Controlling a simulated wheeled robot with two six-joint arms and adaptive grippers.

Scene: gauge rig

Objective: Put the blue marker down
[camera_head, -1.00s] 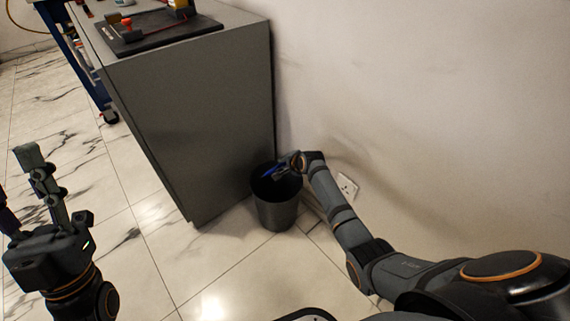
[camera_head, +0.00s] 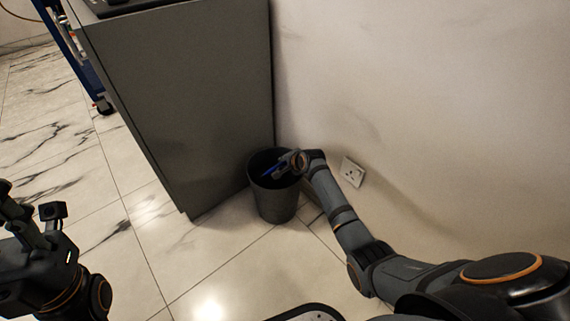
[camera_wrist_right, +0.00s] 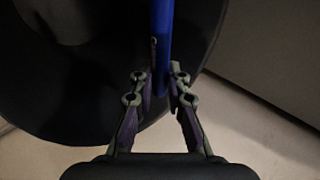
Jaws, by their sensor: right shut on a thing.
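The blue marker (camera_head: 270,170) is held by my right gripper (camera_head: 284,165) over the mouth of a dark round bin (camera_head: 277,204). In the right wrist view the marker (camera_wrist_right: 162,45) stands out from between the fingers of the right gripper (camera_wrist_right: 158,80), which are shut on it. The bin's dark inside (camera_wrist_right: 60,90) lies below and around it in that view. My left gripper (camera_head: 18,205) is at the left edge, partly cut off, and its fingers are not clear enough to tell their opening.
A tall grey cabinet (camera_head: 185,100) stands left of the bin. A pale wall (camera_head: 420,110) with a socket (camera_head: 352,172) is on the right. A blue cart (camera_head: 80,60) stands far left. The tiled floor (camera_head: 215,265) in front of the bin is clear.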

